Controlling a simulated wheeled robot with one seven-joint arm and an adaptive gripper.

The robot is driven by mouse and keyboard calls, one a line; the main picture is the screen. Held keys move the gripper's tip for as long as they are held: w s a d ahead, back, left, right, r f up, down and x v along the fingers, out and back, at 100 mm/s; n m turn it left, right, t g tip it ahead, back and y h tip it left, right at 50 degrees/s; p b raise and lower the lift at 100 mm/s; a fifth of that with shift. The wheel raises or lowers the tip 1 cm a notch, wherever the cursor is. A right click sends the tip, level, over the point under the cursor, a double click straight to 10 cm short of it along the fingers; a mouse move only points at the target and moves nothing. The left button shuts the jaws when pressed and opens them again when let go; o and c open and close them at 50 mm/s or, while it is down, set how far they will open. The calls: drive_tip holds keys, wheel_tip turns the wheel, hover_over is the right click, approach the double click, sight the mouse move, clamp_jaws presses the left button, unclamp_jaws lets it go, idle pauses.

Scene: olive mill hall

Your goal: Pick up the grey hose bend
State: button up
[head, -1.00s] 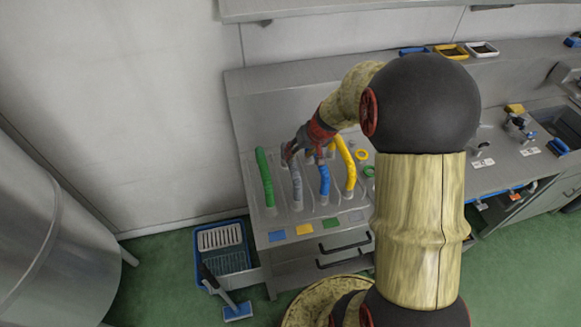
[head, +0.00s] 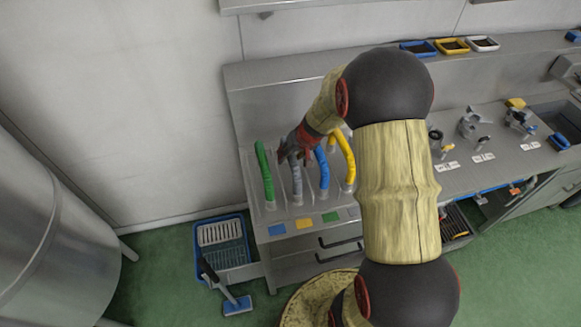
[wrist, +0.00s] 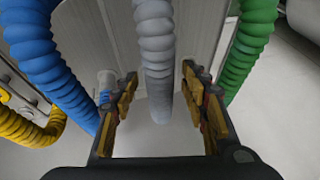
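The grey hose bend (head: 296,184) stands on the steel counter between the green hose bend (head: 264,172) and the blue hose bend (head: 322,170). In the wrist view the grey hose bend (wrist: 156,50) runs down the middle, between the two spread fingers of my gripper (wrist: 158,105). Gaps show on both sides of it, so the fingers do not appear to touch it. In the head view my gripper (head: 291,150) is at the upper end of the grey bend and hides part of it.
The blue (wrist: 45,55) and green (wrist: 247,45) hoses flank my fingers closely. A yellow hose bend (head: 346,158) stands right of the blue one. Coloured squares, including a blue one (head: 277,229), lie along the counter's front. A blue crate (head: 222,235) stands on the floor.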

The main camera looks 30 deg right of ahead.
drive_tip(key=shift+c, duration=1.1)
drive_tip(key=c, duration=0.8)
clamp_jaws()
